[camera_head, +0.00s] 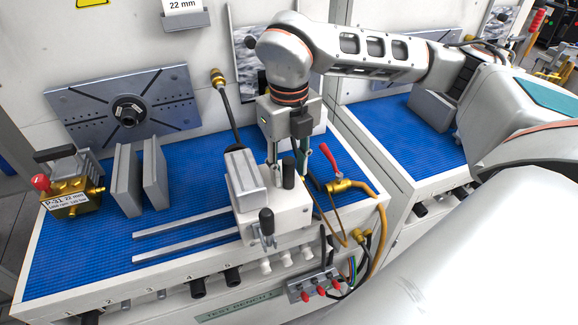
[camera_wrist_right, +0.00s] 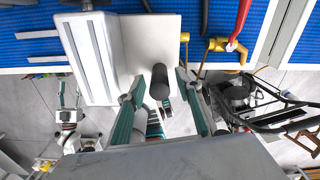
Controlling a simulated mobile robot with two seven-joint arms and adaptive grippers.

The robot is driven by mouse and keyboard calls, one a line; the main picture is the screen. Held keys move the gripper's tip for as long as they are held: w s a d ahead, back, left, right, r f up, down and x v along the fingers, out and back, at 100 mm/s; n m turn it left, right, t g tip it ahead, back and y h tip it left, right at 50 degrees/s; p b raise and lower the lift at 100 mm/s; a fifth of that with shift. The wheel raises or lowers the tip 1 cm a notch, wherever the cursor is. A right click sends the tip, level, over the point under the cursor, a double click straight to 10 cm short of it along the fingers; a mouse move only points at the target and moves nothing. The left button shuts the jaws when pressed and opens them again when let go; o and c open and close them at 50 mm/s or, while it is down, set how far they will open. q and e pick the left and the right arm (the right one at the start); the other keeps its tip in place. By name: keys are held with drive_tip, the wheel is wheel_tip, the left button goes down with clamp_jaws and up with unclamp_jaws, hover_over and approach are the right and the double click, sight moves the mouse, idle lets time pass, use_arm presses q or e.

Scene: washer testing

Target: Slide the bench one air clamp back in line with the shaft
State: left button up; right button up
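The air clamp (camera_head: 249,182) is a pale block with a ribbed grey top and black knobs. It stands at the right end of two grey rails (camera_head: 185,226) on bench one's blue mat. The shaft hub (camera_head: 129,111) is on the slotted plate at the back left, with the clamp well to its right. My right gripper (camera_head: 300,160) points down at the clamp's right side. In the right wrist view its fingers (camera_wrist_right: 160,78) are apart, with a black knob (camera_wrist_right: 160,90) seen between them without visible contact. What seems my left gripper (camera_wrist_right: 66,112) shows small there.
A brass pump (camera_head: 72,195) and two grey plates (camera_head: 140,178) stand on the left of the mat. A red-handled valve (camera_head: 340,184) with yellow hoses is right of the clamp. The mat around the rails left of the clamp is clear.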

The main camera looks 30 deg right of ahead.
drive_tip(key=shift+f, duration=0.1)
clamp_jaws()
drive_tip(key=shift+a, duration=0.15)
